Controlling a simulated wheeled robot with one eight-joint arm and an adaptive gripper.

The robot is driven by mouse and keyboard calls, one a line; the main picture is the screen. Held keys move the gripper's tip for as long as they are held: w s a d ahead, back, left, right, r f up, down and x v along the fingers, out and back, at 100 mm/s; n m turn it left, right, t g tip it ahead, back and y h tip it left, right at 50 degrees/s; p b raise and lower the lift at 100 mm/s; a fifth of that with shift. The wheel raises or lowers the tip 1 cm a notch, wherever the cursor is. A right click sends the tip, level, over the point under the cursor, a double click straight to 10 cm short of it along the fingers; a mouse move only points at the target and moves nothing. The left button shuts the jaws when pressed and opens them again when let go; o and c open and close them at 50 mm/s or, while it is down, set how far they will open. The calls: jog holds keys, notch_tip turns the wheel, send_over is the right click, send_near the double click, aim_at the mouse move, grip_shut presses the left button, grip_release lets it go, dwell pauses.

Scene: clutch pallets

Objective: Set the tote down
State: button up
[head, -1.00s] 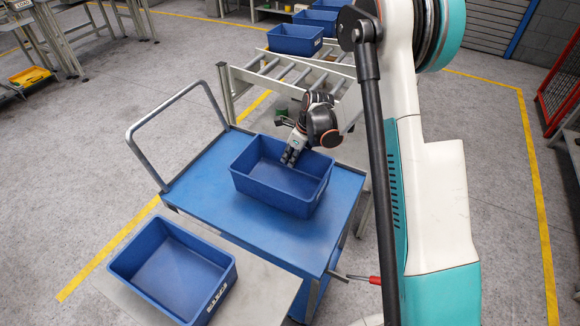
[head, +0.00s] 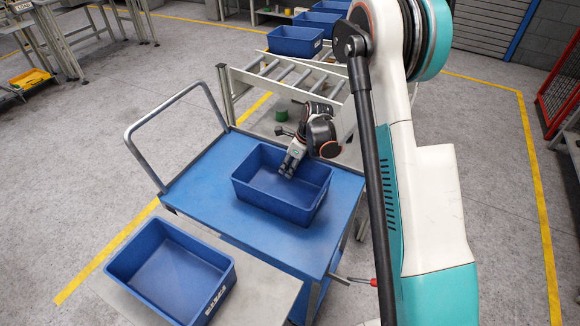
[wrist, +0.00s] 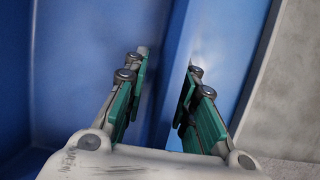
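The blue tote (head: 262,203) is upright over the blue trolley deck (head: 205,190); I cannot tell whether its base fully touches the deck. My gripper (head: 288,170) is at the tote's far wall, pointing down. In the wrist view, the two green-padded fingers (wrist: 161,90) straddle the tote's wall (wrist: 170,60), with the tote's inside to the left. The tote looks empty.
A second empty blue tote (head: 217,296) sits on a grey table (head: 255,283) in front. The trolley has a grey push handle (head: 165,106) at left. A roller conveyor (head: 270,80) stands behind, with several blue totes (head: 295,41) beyond.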

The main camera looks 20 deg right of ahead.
jog(key=s+d+r+n+t+h+p, duration=0.1)
jog(key=s+r+n+p, duration=0.2)
jog(key=r, duration=0.8)
jog(key=s+r+n+p, duration=0.1)
jog(key=s+r+n, duration=0.3)
jog(key=r, duration=0.7)
jog(key=s+a+r+n+t+h, duration=0.1)
jog(key=s+r+n, duration=0.4)
jog(key=s+n, duration=0.5)
jog(key=s+a+r+n+t+h, duration=0.1)
jog(key=s+r+n, duration=0.4)
jog(key=s+n, duration=0.5)
jog(key=shift+s+a+r+t, duration=0.25)
jog(key=shift+s+a+t, duration=0.55)
jog(key=shift+s, duration=1.35)
jog(key=shift+d, duration=0.25)
